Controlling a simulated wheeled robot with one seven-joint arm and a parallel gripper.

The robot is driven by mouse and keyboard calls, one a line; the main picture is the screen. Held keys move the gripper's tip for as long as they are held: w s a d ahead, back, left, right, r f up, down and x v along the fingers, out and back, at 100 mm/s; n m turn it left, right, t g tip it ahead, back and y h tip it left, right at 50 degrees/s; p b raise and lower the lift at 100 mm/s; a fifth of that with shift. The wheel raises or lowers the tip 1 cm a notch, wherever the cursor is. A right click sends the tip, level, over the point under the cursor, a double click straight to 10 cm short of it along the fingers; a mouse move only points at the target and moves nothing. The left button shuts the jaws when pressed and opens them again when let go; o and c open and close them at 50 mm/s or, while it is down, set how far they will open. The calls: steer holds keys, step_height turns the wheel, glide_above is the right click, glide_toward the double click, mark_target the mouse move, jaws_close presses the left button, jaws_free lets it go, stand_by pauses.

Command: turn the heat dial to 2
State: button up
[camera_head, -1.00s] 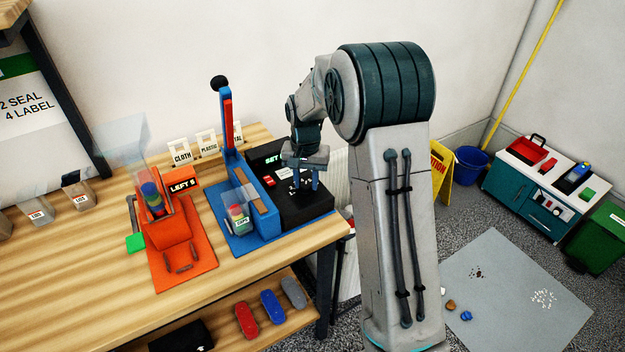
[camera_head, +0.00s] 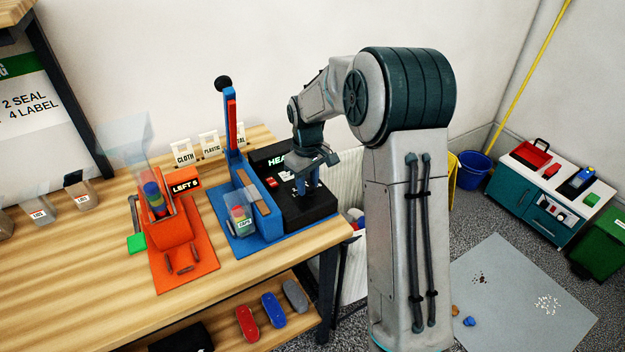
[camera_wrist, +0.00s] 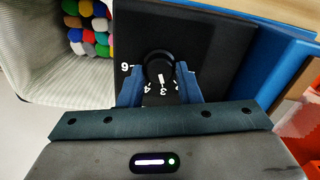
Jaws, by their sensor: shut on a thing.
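The heat dial (camera_wrist: 158,66) is a round black knob on the black top of the heat unit (camera_head: 310,211). In the wrist view, its white mark points down toward the printed 3. A 6 and a 4 show to the left; the marks to the right are partly covered by a finger. My gripper (camera_wrist: 160,85) is shut on the dial, one blue finger on each side. In the head view my gripper (camera_head: 306,182) stands over the unit and hides the dial. The unit's display (camera_head: 278,161) shows "HEA", the rest hidden by my arm.
A blue sealer (camera_head: 266,222) with an upright lever adjoins the unit on the left. An orange device (camera_head: 172,236) with a "LEFT 5" sign stands farther left. A white bin (camera_wrist: 66,50) of coloured items stands beyond the table edge.

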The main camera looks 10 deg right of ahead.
mark_target(310, 185)
steer(key=shift+d+n, duration=0.2)
steer(key=shift+n, duration=2)
steer(key=shift+d, duration=0.1)
steer(key=o, duration=0.7)
steer(key=shift+o, duration=1.3)
steer(key=shift+d, duration=0.2)
steer(key=shift+a, duration=0.35)
step_height(310, 185, up, 14)
